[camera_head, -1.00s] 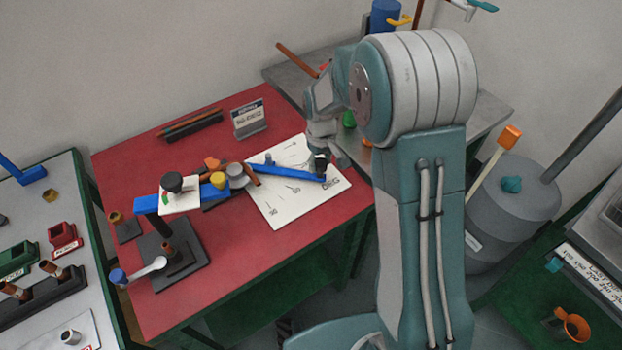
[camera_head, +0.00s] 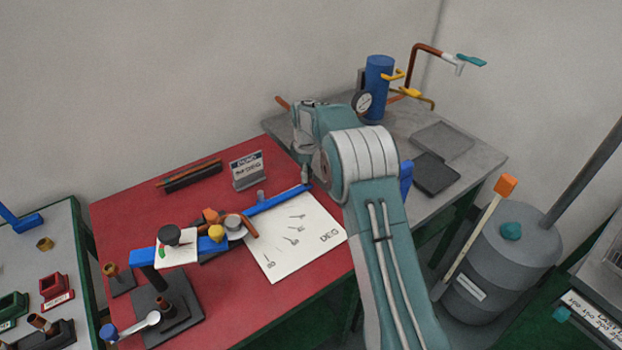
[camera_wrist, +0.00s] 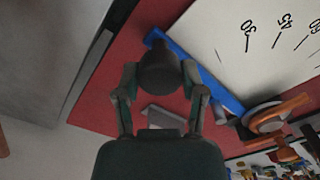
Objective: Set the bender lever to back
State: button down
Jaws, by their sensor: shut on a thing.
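The bender lever (camera_head: 278,202) is a blue bar that runs from the round grey former (camera_head: 232,222) up and right along the back edge of the white degree sheet (camera_head: 297,236). It also shows in the wrist view (camera_wrist: 207,78), with a dark knob (camera_wrist: 158,70) at its end. My gripper (camera_head: 305,181) is at the far end of the lever, near the table's back edge. In the wrist view, my gripper (camera_wrist: 160,85) has its fingers on both sides of the knob, shut on it. In the head view, the knob is mostly hidden.
A sign (camera_head: 248,171) stands behind the lever, beside a dark rack with a copper pipe (camera_head: 190,177). A grey table (camera_head: 455,150) with a blue cylinder (camera_head: 379,85) is at the back right. A grey drum (camera_head: 495,265) stands at right.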

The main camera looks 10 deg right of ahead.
jog(key=shift+w+a+f+n, duration=0.1)
jog(key=shift+w+a+n, duration=0.1)
jog(key=shift+w+n, duration=0.15)
jog(key=shift+w, duration=0.1)
jog(key=shift+c, duration=0.8)
grip_release()
jog(key=shift+w, duration=0.15)
notch_tip(320, 180, up, 12)
jog(key=shift+a, duration=0.15)
